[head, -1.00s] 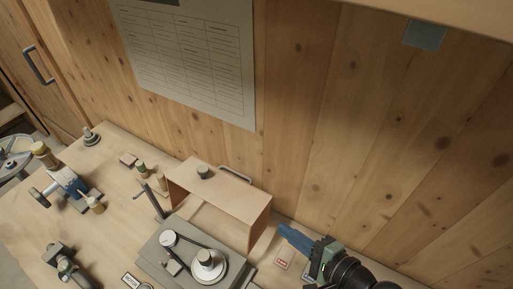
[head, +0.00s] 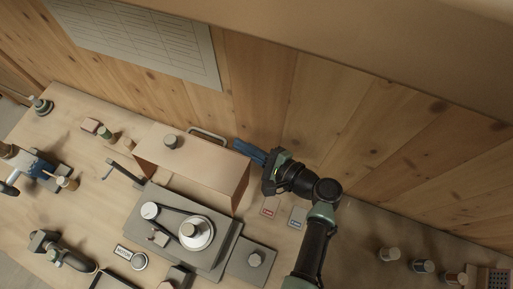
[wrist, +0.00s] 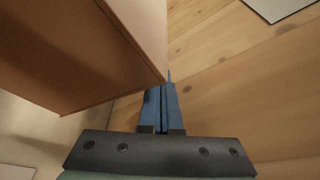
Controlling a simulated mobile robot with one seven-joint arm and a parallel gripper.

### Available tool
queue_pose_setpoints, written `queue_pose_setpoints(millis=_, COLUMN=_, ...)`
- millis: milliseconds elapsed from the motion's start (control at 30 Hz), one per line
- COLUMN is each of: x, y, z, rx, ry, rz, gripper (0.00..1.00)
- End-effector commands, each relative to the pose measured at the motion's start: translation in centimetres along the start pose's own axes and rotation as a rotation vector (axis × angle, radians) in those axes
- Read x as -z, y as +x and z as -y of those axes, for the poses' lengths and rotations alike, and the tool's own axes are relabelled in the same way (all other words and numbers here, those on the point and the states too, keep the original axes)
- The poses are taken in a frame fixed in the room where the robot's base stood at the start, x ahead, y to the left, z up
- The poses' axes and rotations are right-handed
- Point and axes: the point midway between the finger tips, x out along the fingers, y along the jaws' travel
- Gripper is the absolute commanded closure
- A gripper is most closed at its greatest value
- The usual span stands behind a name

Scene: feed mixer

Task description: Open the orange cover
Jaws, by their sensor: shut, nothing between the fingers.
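The orange cover (head: 190,155) is a tan-orange box-like hood with a grey knob (head: 171,142) on top and a grey handle (head: 208,134) along its wall-side edge. It stands behind the pulleys and belt on the grey machine plate. My gripper (head: 243,147) is shut and empty, its blue fingers at the cover's back right corner, close to the wall. In the wrist view the cover (wrist: 75,50) fills the upper left, and the shut fingers (wrist: 166,88) lie just beside its lower corner. Whether they touch it I cannot tell. The handle is not clear in the wrist view.
The wooden wall (head: 330,110) rises close behind the cover and my gripper. The belt pulleys (head: 195,232) sit in front of the cover. Two small labels (head: 298,217) lie on the bench to the right. Several small jars stand at lower right.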

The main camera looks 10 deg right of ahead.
Motion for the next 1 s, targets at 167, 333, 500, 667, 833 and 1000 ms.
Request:
queue_pose_setpoints(millis=167, x=-0.1, y=2.2, z=0.1, rx=-0.001, ry=-0.001, rz=0.001, gripper=1.0)
queue_pose_setpoints(millis=333, x=0.0, y=2.9, z=0.0, rx=0.0, ry=-0.001, rz=-0.002, gripper=1.0)
queue_pose_setpoints(millis=500, x=0.1, y=2.9, z=0.0, rx=0.0, ry=-0.001, rz=-0.002, gripper=1.0)
queue_pose_setpoints(millis=667, x=-0.1, y=2.9, z=0.1, rx=0.003, ry=-0.01, rz=-0.001, gripper=1.0)
queue_pose_setpoints(millis=833, x=-1.6, y=2.4, z=0.7, rx=0.036, ry=-0.103, rz=0.002, gripper=1.0)
queue_pose_setpoints(millis=1000, x=-2.9, y=1.9, z=1.0, rx=0.063, ry=-0.179, rz=0.002, gripper=1.0)
